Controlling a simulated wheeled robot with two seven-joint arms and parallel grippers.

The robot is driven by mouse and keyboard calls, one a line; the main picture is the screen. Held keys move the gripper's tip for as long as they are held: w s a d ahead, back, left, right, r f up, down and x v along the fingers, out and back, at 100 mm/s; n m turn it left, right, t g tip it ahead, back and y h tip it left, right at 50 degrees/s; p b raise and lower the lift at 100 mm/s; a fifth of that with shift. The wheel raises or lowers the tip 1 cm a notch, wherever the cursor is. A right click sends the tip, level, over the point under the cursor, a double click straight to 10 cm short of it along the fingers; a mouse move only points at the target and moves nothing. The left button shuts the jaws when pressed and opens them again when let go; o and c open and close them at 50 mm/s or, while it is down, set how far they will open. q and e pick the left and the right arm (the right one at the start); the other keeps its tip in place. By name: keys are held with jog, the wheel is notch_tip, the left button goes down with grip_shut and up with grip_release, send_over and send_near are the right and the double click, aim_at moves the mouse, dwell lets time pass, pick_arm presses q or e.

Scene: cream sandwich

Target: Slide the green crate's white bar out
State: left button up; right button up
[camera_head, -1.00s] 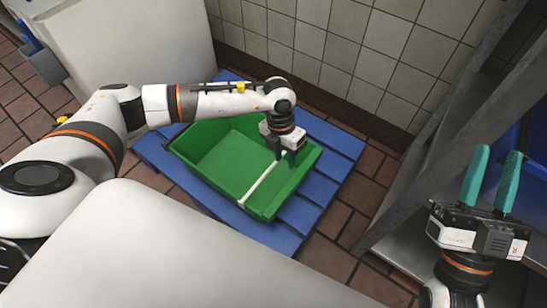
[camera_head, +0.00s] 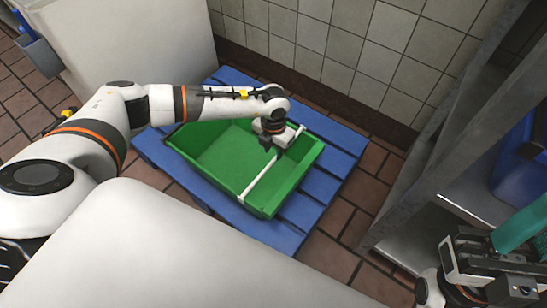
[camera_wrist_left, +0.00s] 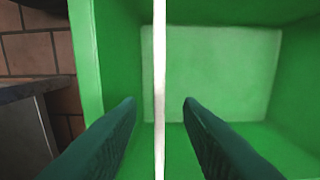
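The green crate (camera_head: 290,184) stands on a blue pallet, open at the top. Its thin white bar (camera_head: 260,180) spans the crate near its right end, with its far end showing beyond my left gripper. My left gripper (camera_head: 272,147) is over the bar's middle. In the left wrist view the white bar (camera_wrist_left: 160,60) runs between the two dark green fingers of my left gripper (camera_wrist_left: 159,102). The fingers are apart, with a gap visible on each side of the bar. My right gripper (camera_head: 515,232) is partly cut off at the lower right, away from the crate.
The blue slatted pallet (camera_head: 340,142) lies on a brown tile floor. A white surface (camera_head: 160,245) fills the near left. A grey metal shelf (camera_head: 425,180) with a blue bin (camera_head: 525,165) stands at the right. A tiled wall (camera_head: 330,45) is behind.

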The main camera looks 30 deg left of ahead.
aim_at(273, 160)
pick_arm(q)
jog(key=shift+f+b, duration=0.5)
jog(key=shift+f, duration=1.45)
grip_shut()
